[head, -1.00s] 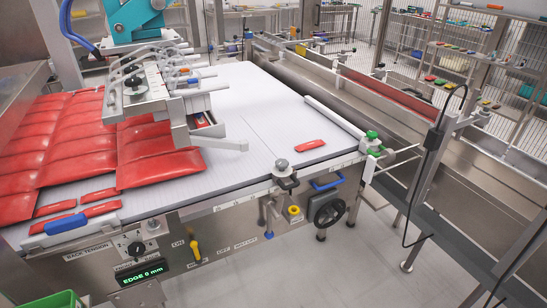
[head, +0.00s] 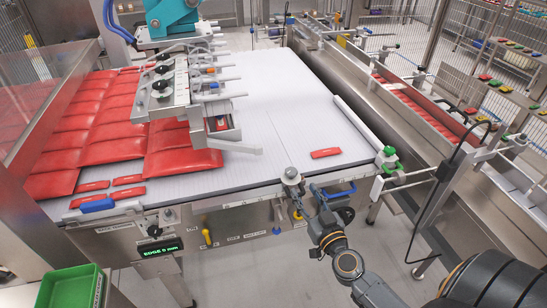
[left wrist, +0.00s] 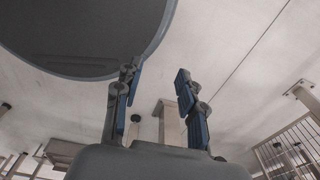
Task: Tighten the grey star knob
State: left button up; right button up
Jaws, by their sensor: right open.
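The grey star knob (head: 291,175) stands at the front edge of the white conveyor belt, right of the middle in the head view. My right gripper (head: 298,191) has come up from the lower right and is at the knob's near side, just below its head. It is open; I cannot tell whether its fingers touch the knob. My left gripper (left wrist: 157,76) shows in the left wrist view with its two blue-padded fingers apart and nothing between them. The knob does not show there.
A green display (head: 161,249) reads EDGE 0 mm. A green-topped clamp (head: 386,157) stands right of the knob. A red packet (head: 325,153) lies on the belt (head: 270,105) behind it. A blue handle (head: 337,191) is close right. A green crate (head: 72,290) is at lower left.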

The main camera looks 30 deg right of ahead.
aim_at(289, 167)
jog(key=w, duration=0.4)
jog(key=w+d, duration=0.1)
jog(key=w, duration=0.4)
jog(key=w+d, duration=0.1)
jog(key=w, duration=0.3)
jog(key=shift+w+f, duration=0.1)
jog(key=shift+w, duration=0.15)
jog(key=shift+c, duration=0.2)
jog(key=c, duration=0.7)
grip_shut()
